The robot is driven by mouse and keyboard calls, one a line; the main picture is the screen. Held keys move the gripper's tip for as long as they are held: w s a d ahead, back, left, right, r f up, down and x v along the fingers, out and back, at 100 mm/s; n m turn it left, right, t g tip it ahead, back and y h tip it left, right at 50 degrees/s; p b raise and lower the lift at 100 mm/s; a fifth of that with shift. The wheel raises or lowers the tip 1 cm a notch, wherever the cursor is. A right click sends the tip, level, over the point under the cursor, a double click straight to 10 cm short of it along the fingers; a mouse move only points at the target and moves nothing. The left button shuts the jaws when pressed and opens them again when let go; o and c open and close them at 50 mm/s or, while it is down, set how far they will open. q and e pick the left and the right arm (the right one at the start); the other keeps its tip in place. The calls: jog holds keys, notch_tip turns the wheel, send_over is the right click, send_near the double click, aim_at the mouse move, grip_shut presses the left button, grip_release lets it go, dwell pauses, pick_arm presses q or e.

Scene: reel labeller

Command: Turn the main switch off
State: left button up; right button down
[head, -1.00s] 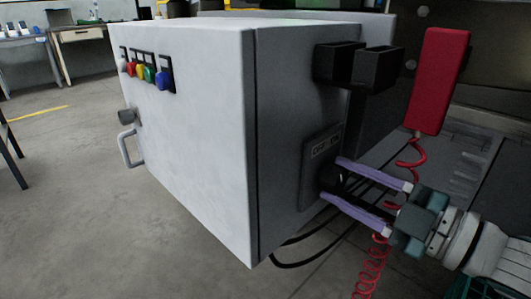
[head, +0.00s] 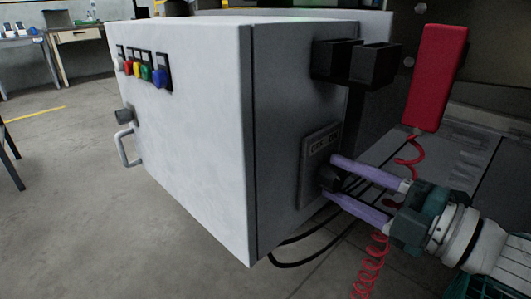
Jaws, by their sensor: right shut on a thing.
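The main switch (head: 327,178) is a dark rotary knob on a dark plate (head: 319,150) with small pale lettering that I cannot read fully. The plate is on the dark side face of the white cabinet (head: 195,140). My right gripper (head: 328,178) comes in from the lower right, its two purple fingers reaching to the plate, one above and one below the knob. It is shut on the knob, and the fingers partly hide it. The knob's exact setting is hard to tell. My left gripper is not in view.
Two black open holders (head: 352,62) stick out above the switch. A red box (head: 438,78) with a coiled red cord (head: 371,270) hangs to the right. Black cables (head: 300,258) loop below. Coloured buttons (head: 146,72) and a grey handle (head: 125,146) are on the cabinet's front.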

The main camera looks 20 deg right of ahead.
jog(key=shift+c, duration=1.5)
grip_release()
jog(key=p+v, duration=0.1)
jog(key=v, duration=0.9)
jog(key=shift+r+p, duration=0.1)
jog(key=shift+p, duration=0.2)
